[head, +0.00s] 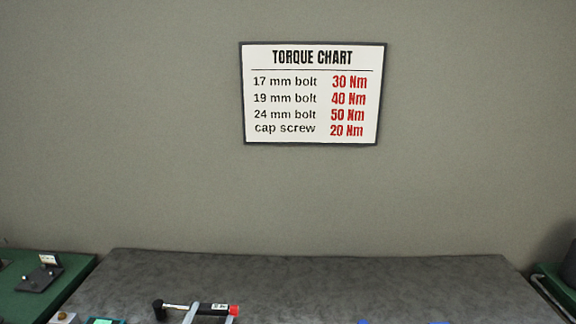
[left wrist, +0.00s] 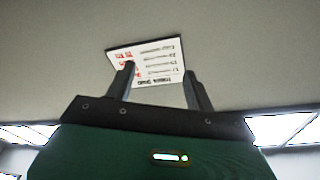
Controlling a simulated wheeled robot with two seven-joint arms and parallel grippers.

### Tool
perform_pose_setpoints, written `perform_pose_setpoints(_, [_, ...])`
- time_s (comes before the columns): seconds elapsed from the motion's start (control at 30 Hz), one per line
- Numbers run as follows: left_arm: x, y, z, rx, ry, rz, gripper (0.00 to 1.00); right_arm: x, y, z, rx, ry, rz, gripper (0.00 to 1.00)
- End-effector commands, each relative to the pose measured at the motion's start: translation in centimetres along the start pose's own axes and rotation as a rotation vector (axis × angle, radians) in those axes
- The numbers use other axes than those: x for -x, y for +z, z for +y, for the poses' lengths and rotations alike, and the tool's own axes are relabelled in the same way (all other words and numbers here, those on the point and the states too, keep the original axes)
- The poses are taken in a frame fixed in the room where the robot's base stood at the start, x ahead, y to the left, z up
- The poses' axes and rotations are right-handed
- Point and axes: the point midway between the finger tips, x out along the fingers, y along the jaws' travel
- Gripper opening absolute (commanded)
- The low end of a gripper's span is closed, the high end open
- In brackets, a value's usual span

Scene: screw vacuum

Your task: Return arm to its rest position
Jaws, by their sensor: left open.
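The fingertips of my left gripper (head: 214,305) show at the bottom edge of the head view, as two grey prongs. The rest of that gripper is out of the frame there. In the left wrist view the same gripper (left wrist: 159,69) is open, with nothing between its two dark fingers. Its fingers point towards the wall chart. My right gripper is in neither view.
A torque wrench-like tool (head: 218,309) with a black knob and red end shows beside the fingertips. The grey bench (head: 300,275) is mostly clear. A green surface (head: 70,269) with a black device lies left. The torque chart (head: 312,93) hangs on the wall.

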Motion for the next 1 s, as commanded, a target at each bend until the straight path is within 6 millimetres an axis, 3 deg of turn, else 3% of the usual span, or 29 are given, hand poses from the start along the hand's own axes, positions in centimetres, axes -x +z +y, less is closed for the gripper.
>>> perform_pose_setpoints(0.1, [3.1,6.2,-0.6,0.085,-0.016,-0.294,0.54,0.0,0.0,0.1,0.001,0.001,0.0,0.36])
perform_pose_setpoints(0.3, [11.3,14.7,0.6,0.194,0.042,-0.769,0.54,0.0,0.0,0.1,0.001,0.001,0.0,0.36])
perform_pose_setpoints(0.5, [18.9,18.3,2.3,0.261,0.145,-1.089,0.54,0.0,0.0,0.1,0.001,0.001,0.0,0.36])
perform_pose_setpoints(0.77, [27.2,19.6,4.2,0.322,0.296,-1.386,0.54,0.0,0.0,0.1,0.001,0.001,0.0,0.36])
perform_pose_setpoints(1.0, [25.9,25.9,7.0,0.315,0.299,-1.396,0.54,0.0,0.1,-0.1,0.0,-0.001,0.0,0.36])
